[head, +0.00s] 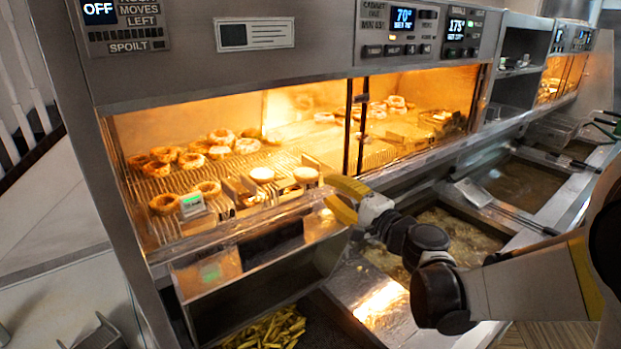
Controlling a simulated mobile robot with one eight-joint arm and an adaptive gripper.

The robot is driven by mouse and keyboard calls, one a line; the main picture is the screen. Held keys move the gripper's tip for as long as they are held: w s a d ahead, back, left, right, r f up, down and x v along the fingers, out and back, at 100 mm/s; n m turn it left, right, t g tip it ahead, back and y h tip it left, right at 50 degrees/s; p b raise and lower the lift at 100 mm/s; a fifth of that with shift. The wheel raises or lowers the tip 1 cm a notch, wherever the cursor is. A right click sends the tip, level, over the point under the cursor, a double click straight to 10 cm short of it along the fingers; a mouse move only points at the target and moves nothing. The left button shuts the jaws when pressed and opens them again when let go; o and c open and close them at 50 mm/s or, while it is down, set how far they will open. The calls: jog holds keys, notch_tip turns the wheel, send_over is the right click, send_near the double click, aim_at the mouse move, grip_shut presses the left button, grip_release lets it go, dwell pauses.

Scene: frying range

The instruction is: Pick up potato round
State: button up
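Two pale, flat rounds that look like potato rounds sit near the front of the lit, heated bay. One round (262,174) is on the left and another round (306,174) is on the right, each on a small metal holder. My gripper (328,189) has yellow fingers and reaches in from the right at the bay's front edge. Its fingers are apart with nothing visible between them. The tips are just right of and slightly below the right round, and I cannot tell whether they touch anything.
Browned rings (164,204) and more ring-shaped pieces (220,137) lie on the wire rack left and behind. A divider (356,125) splits the bay. Fries (268,330) and oil vats (440,235) are below.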

aim_at(314, 179)
jog(key=x, duration=0.7)
jog(key=shift+w+a, duration=0.2)
jog(key=shift+w, duration=0.15)
grip_shut()
jog(key=shift+r+p, duration=0.8)
jog(key=shift+r, duration=0.5)
jog(key=shift+f, duration=0.1)
jog(key=s+d+r+p, duration=0.4)
jog(key=s+d, duration=0.3)
jog(key=s, duration=0.4)
jog(key=shift+s+d+r, duration=0.35)
jog(key=shift+d+r, duration=0.05)
jog(key=shift+r, duration=0.1)
